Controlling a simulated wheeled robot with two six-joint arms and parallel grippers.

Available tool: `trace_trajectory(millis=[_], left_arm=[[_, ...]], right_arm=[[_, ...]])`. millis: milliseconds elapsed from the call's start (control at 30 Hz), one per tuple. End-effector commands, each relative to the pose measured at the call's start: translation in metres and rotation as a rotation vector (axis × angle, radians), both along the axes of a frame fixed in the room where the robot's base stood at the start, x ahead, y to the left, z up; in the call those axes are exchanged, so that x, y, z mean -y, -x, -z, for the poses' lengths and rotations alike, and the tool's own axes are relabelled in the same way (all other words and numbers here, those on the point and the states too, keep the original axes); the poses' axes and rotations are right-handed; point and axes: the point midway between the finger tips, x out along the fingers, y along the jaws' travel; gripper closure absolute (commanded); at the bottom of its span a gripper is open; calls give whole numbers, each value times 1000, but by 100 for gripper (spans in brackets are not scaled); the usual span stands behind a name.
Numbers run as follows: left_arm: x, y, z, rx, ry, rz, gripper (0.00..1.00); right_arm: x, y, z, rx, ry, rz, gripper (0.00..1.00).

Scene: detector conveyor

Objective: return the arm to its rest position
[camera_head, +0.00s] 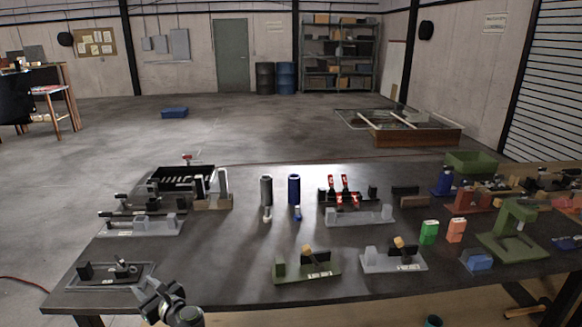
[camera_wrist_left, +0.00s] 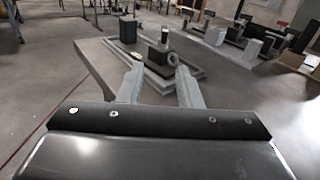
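My left gripper (camera_head: 160,290) is at the front left edge of the dark table, low in the head view. In the left wrist view its two grey fingers (camera_wrist_left: 158,72) stand apart with nothing held between them. Beyond the fingertips is a grey base plate (camera_head: 100,283) with dark block-like fixtures; it also shows in the left wrist view (camera_wrist_left: 198,72). The gripper appears in front of and apart from this plate. My right gripper is not in view.
The table (camera_head: 230,270) carries several fixtures, including a green one (camera_head: 308,270) and a grey one (camera_head: 393,264) near the front. Grey (camera_head: 266,190) and blue (camera_head: 294,188) cylinders stand mid-table. The table top between the left plate and the green fixture is clear.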

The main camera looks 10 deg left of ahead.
Motion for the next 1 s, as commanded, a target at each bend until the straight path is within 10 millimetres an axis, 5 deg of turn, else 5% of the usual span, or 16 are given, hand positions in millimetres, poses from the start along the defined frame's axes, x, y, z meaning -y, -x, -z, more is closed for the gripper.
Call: trace_trajectory(millis=[267,500,800,1000], left_arm=[[6,90,51,351,426,-150,68],[35,185,86,699,868,-385,68],[98,291,86,1034,1336,-766,68],[131,332,70,1138,1506,-958,68]], right_arm=[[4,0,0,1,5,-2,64],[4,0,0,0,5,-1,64],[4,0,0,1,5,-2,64],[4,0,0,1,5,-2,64]])
